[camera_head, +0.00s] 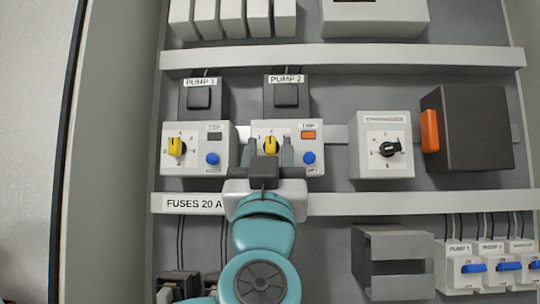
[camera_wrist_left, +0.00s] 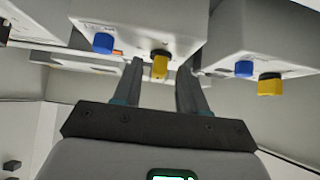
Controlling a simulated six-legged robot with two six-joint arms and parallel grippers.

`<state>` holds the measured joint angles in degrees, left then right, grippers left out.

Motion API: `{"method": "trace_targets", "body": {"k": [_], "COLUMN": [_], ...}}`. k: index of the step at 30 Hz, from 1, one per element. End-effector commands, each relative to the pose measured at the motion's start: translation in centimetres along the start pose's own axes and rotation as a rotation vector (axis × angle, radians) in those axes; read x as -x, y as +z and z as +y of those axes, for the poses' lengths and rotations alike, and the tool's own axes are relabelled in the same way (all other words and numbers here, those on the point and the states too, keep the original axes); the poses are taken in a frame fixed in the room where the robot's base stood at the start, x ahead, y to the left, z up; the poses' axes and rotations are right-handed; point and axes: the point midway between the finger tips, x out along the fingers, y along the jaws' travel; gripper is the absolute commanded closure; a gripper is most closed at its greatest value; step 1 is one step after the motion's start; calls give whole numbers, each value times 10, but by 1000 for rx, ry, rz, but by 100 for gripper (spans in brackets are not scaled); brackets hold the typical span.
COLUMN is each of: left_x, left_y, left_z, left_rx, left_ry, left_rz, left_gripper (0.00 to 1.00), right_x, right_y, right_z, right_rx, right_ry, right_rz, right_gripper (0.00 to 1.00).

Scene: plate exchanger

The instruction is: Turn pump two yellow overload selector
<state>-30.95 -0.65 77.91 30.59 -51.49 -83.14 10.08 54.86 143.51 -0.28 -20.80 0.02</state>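The pump two yellow overload selector (camera_head: 271,145) is a small yellow knob on the white overload unit under the PUMP 2 label. Its pointer looks about upright. My left gripper (camera_head: 268,153) is open in front of this unit, with one finger on each side of the knob. In the left wrist view the yellow selector (camera_wrist_left: 160,66) shows between the tips of my left gripper (camera_wrist_left: 161,67), with gaps on both sides. I cannot tell how far the tips reach along it. A blue button (camera_head: 308,157) and an orange TRIP window (camera_head: 308,135) sit right of the knob. My right gripper is not in view.
The PUMP 1 unit with its own yellow knob (camera_head: 176,146) stands close on the left. A white unit with a black rotary knob (camera_head: 390,149) and a dark box with an orange part (camera_head: 430,131) are on the right. A white trunking rail (camera_head: 420,203) runs below.

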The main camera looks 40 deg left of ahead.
Motion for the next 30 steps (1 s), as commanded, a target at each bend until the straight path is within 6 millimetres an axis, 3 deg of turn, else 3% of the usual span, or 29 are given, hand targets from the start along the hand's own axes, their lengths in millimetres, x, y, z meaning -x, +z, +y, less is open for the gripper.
{"method": "trace_targets", "body": {"k": [7,11,24,30], "left_x": [2,17,128,157], "left_y": [2,4,5,3], "left_z": [1,2,2,2], "left_rx": [-1,1,3,1], "left_ry": [3,5,7,4], "left_rz": [-3,-3,-2,-2], "left_gripper": [58,58,58,58], "right_x": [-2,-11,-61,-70], "right_y": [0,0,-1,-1], "right_z": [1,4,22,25], "right_rx": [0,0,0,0], "right_ry": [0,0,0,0], "right_rz": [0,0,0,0], "right_gripper": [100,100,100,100]}}
